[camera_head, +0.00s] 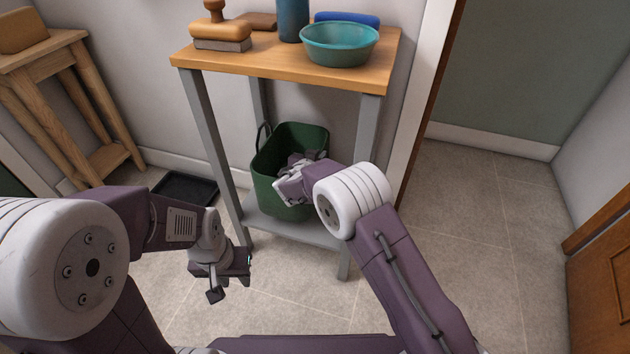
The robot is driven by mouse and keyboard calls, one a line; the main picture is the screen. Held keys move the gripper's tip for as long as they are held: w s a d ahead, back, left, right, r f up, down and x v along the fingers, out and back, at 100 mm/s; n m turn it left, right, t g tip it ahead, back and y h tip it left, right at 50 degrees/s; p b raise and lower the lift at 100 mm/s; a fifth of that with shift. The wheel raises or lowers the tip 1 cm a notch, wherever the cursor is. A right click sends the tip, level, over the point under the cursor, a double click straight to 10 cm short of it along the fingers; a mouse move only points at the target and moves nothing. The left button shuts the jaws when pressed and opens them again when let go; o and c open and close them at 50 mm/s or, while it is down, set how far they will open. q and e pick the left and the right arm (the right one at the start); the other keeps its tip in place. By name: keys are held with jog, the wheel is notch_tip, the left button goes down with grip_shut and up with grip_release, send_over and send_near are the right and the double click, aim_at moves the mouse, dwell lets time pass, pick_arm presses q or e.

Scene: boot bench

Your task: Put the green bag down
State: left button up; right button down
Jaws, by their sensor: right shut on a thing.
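The green bag (268,178) is an open-topped dark green container with a loop handle on its left side. It stands upright at the lower grey shelf (310,236) of the bench, between the legs; whether its base touches the shelf I cannot tell. My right gripper (292,172) is at the near side of the bag's rim and shut on it; the fingertips are partly hidden by the gripper body. My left gripper (231,283) is in front of the bench's left leg, apart from the bag, with nothing visible in it. Its finger gap appears open.
The wooden bench top (260,66) holds a teal bowl (340,46), a brush (220,36), a blue cylinder (293,20) and a blue item (347,19). A black tray (185,188) lies on the floor. A wooden stand (75,100) is at left. Floor at right is clear.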

notch_tip(320, 180, down, 6)
jog(key=b, duration=0.3)
jog(key=shift+r, duration=0.1)
jog(key=c, duration=1.6)
grip_release()
jog(key=shift+o, duration=0.2)
jog(key=p+v, duration=0.4)
jog(key=v, duration=0.8)
jog(key=shift+p, duration=0.4)
